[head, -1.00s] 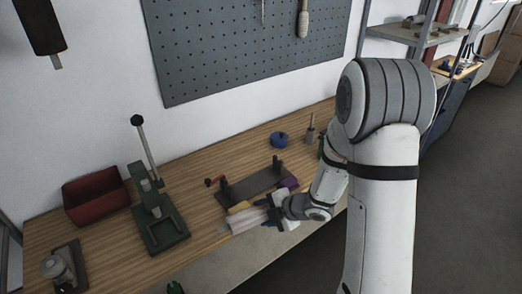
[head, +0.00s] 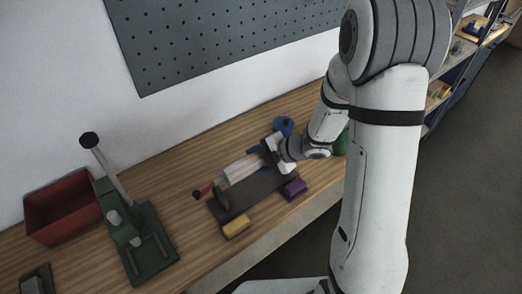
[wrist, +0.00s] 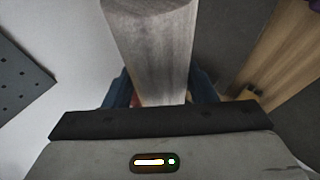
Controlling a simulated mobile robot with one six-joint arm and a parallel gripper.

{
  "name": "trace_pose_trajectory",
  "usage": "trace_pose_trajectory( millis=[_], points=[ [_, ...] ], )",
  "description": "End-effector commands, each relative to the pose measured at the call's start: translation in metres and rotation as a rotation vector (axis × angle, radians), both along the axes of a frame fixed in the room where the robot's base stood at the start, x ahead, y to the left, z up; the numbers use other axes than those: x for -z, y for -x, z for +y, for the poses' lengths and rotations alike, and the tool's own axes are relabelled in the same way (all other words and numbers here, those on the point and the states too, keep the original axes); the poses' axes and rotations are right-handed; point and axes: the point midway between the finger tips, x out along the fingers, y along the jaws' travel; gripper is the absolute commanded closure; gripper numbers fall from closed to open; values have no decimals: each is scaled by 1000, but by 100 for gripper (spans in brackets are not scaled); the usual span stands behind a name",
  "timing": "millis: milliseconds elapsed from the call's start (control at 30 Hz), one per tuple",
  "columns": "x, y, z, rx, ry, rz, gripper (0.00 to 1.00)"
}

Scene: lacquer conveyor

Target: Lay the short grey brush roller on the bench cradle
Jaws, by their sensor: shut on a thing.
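My gripper (head: 264,152) is shut on the pale grey roller (head: 239,168), with its blue fingers on either side. In the wrist view the roller (wrist: 152,48) runs up from between the fingers to the top edge. The bench cradle (head: 264,194) is a dark long base with an upright at its left end. In the head view the held roller appears along the wall side of the cradle, roughly parallel to it. Its height above the cradle is hard to tell. The cradle's right end is partly hidden by my gripper.
A yellow block (head: 236,228) and a purple block (head: 294,188) lie at the cradle's front side. A red-tipped item (head: 199,192) lies left of it. A blue round item (head: 284,125) is behind my gripper. A green lever press (head: 135,238) and red bin (head: 62,208) stand left.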

Motion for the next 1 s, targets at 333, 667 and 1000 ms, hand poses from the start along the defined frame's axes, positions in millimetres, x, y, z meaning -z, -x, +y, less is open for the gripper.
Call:
trace_pose_trajectory(
  millis=[333, 667, 1000],
  points=[
    [24, -1, -3, 7, 0, 0, 84],
    [54, -1, -4, 9, -1, 0, 84],
    [65, -1, -4, 10, -1, -1, 84]
  ],
)
